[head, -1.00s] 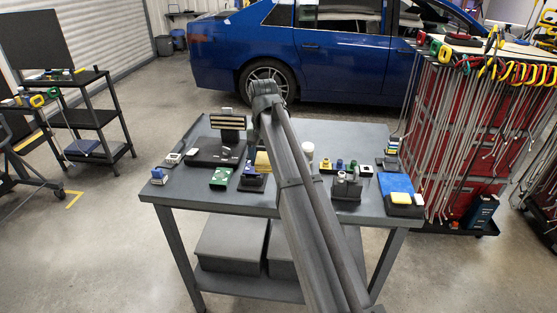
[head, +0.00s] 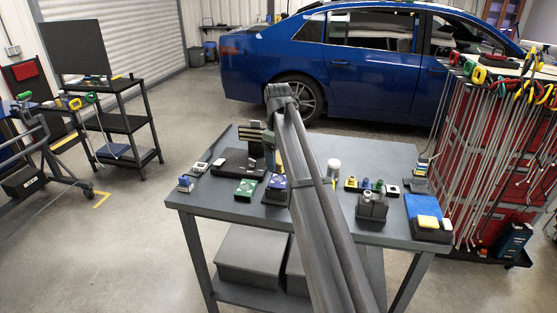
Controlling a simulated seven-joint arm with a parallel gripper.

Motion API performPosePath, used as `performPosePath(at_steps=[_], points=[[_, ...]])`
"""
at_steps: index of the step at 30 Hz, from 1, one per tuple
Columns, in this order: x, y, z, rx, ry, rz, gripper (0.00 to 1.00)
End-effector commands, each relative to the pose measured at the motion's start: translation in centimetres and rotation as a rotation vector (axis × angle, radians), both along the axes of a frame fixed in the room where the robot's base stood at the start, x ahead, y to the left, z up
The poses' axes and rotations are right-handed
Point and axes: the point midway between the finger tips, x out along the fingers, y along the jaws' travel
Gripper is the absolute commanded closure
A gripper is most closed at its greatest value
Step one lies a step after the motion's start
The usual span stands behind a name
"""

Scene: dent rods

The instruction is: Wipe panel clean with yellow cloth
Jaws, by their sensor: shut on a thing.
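My arm reaches across the grey table, and my gripper (head: 270,150) is partly hidden behind it, at the right edge of a dark stand with pale stripes (head: 250,136). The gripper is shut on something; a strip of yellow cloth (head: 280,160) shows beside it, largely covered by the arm. A dark flat panel (head: 232,161) with a few small pale marks lies at the foot of the striped stand. I cannot tell whether the cloth touches the panel.
A green box (head: 246,188) and a blue-topped block (head: 276,186) stand in front. A white cup (head: 334,167) and a grey bottle holder (head: 371,206) stand to the right. Yellow blocks (head: 428,222) lie near a blue pad (head: 422,206). A rod rack (head: 480,150) stands beyond the table.

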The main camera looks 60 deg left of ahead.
Motion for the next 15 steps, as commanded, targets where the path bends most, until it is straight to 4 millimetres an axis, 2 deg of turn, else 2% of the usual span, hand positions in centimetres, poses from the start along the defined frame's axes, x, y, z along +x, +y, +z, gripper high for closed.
performPosePath(at_steps=[6,15], points=[[0.01,0.02,0.0,0.002,-0.001,0.247,0.57],[0.01,0.01,-0.08,0.002,-0.001,0.391,0.57]])
